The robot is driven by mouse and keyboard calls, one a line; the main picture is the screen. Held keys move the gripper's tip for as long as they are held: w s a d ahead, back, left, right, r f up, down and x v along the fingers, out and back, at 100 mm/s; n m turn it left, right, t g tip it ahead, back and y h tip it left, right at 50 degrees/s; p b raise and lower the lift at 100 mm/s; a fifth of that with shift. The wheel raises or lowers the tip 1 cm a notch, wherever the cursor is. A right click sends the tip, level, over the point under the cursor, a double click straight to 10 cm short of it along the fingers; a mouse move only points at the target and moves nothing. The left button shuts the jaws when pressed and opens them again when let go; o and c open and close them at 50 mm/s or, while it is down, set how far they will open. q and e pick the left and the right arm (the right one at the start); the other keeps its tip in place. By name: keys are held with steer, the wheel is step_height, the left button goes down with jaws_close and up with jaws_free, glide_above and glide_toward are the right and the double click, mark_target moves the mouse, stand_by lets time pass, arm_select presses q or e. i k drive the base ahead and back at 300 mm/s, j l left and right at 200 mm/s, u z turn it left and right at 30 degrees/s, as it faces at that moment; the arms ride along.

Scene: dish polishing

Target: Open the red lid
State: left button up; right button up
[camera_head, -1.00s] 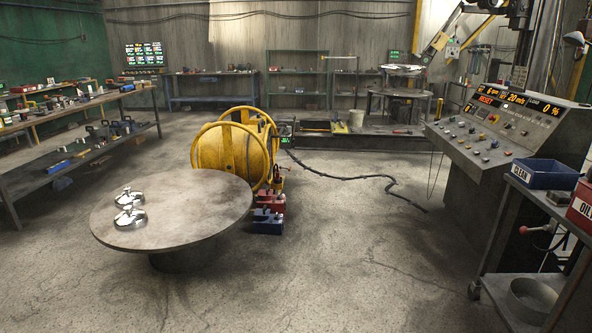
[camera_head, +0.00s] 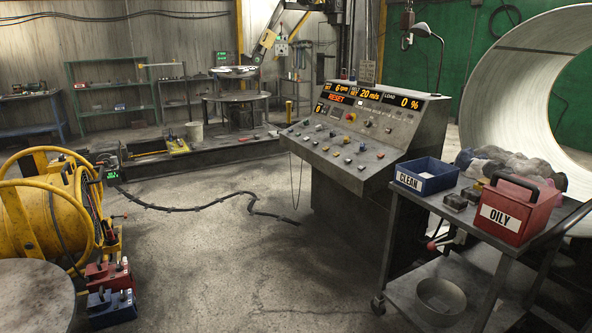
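The red box labelled OILY (camera_head: 512,212) stands on the top of the cart at the right. Its red lid (camera_head: 520,184) has a dark handle and appears closed on the box. Neither of my grippers shows in the head view.
A blue bin labelled CLEAN (camera_head: 427,176) stands left of the red box, with small grey blocks (camera_head: 456,201) between. Grey rags (camera_head: 511,164) lie behind. A control console (camera_head: 365,140) stands beyond the cart (camera_head: 440,262). The floor (camera_head: 240,215) left of the cart is mostly clear, apart from a black cable.

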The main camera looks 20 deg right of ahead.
mark_target(529, 194)
steer(key=i+z, duration=0.3)
steer(key=z, duration=0.15)
steer(key=i+z, duration=0.25)
steer(key=z, duration=0.2)
steer(key=i+j+z, duration=0.2)
steer(key=z, duration=0.25)
steer(key=i+j+z, duration=0.25)
steer(key=z, duration=0.2)
steer(key=i+j+z, duration=0.15)
steer(key=j+z, duration=0.3)
steer(key=l, duration=0.1)
